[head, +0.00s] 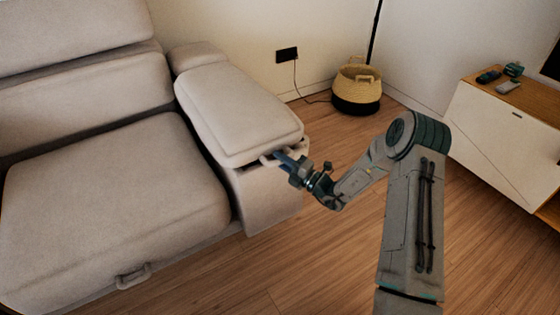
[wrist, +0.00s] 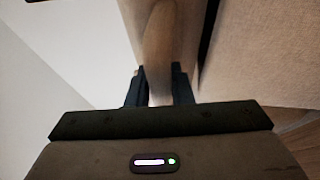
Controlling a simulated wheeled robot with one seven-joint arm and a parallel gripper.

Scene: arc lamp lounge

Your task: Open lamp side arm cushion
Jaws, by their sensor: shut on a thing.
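The sofa's arm cushion (head: 240,112) is a padded beige lid on the armrest on the lamp side. Its front end sits slightly above the armrest base (head: 265,200), with a narrow dark gap under it. A pale loop handle (head: 266,159) is at the cushion's front edge. My gripper (head: 280,158) reaches it from the front right and is shut on the handle. In the wrist view, the fingers (wrist: 159,88) stand on both sides of a pale, blurred bar (wrist: 160,50), which looks like the handle. The fingertips are partly hidden.
The sofa seat (head: 115,195) lies left of the armrest, with another handle (head: 133,277) at its front. A woven basket (head: 357,88) stands by the wall near a dark lamp pole (head: 375,30). A low cabinet (head: 500,130) is at right. Wooden floor before the armrest is clear.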

